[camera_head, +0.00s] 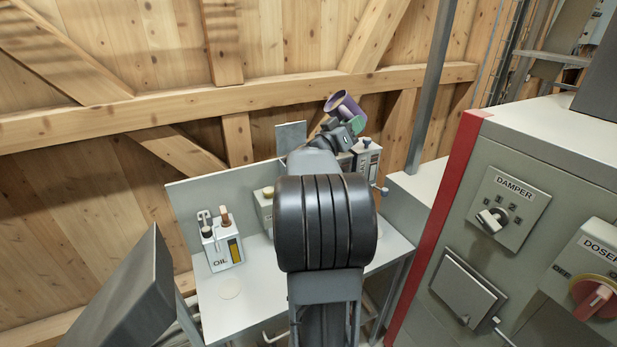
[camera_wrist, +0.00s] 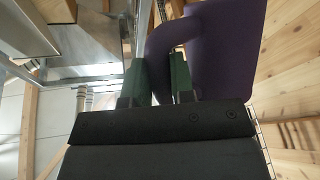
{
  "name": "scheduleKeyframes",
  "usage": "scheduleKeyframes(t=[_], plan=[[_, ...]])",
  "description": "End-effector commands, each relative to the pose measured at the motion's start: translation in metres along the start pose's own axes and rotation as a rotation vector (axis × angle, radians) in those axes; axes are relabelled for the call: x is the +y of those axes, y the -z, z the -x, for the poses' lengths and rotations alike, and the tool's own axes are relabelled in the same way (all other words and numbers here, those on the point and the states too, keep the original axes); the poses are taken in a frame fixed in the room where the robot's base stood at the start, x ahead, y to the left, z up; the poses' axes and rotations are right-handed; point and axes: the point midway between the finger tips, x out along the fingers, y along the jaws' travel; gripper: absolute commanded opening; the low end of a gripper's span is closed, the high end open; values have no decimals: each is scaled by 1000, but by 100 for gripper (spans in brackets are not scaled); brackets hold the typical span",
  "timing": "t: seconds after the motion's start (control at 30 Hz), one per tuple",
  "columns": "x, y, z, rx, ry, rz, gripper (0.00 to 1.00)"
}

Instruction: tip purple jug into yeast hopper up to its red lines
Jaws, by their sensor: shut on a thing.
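The purple jug (camera_head: 342,105) is held up above the back right of the bench, tilted, with its open mouth showing in the head view. In the wrist view the jug (camera_wrist: 225,50) fills the upper middle, with its handle between the green fingers. My gripper (camera_head: 352,124) is shut on the jug's handle; its fingers also show in the wrist view (camera_wrist: 165,80). A white box (camera_head: 367,158) with a dark upright window stands below the gripper, partly hidden by my arm. I cannot read its label or see its red lines or any contents of the jug.
Another box (camera_head: 264,206) is partly behind my arm. A grey post (camera_head: 430,85) and the DAMPER cabinet (camera_head: 545,190) stand at the right.

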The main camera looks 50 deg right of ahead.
Motion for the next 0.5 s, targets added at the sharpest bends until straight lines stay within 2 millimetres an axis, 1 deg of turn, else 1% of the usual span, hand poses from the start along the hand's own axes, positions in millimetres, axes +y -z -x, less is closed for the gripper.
scheduleKeyframes(t=[0.33,0.5], plan=[[0,3,1,0,2,-4,0],[4,16,-1,-69,19,-47,0]])
